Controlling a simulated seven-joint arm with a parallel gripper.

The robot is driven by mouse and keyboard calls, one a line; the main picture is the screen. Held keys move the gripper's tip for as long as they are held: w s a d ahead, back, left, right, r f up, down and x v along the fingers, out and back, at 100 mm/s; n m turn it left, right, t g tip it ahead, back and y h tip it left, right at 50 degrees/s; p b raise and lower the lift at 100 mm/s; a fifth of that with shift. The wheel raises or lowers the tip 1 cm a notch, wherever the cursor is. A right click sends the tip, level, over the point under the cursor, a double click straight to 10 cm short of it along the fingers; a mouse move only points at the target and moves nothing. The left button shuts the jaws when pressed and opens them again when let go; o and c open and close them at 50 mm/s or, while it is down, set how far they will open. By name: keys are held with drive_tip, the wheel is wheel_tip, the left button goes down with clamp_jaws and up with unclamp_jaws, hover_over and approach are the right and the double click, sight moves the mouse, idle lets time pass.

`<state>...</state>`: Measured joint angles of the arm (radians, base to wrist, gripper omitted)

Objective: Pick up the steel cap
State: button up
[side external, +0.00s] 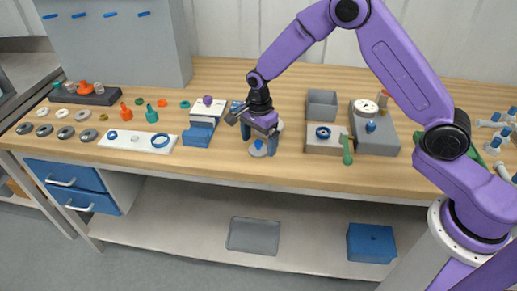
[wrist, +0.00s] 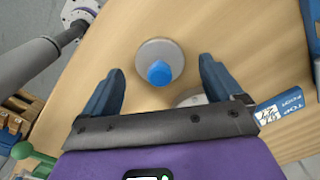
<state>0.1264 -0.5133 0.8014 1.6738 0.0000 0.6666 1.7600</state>
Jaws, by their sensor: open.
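A round grey metal cap with a blue knob (wrist: 159,49) lies on the wooden bench, ahead of and between the fingertips in the wrist view. It also shows under the gripper in the side view (side external: 257,151). My gripper (wrist: 160,75) is open and empty, its two blue fingers apart on either side of the knob's line. In the side view, my gripper (side external: 259,143) points down over the cap. I cannot tell the exact height left. A second pale disc (wrist: 190,97) is mostly hidden behind the right finger and gripper body.
A grey block with a blue ring (side external: 323,132) and a green-handled tool (side external: 347,152) stand to the right. Several rings and orange and green fittings lie farther left. The bench's front edge is close to the cap.

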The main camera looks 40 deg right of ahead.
drive_tip(key=shift+f, duration=0.75)
drive_tip(key=c, duration=1.3)
drive_tip(key=shift+o, duration=0.2)
drive_tip(key=shift+r, duration=0.1)
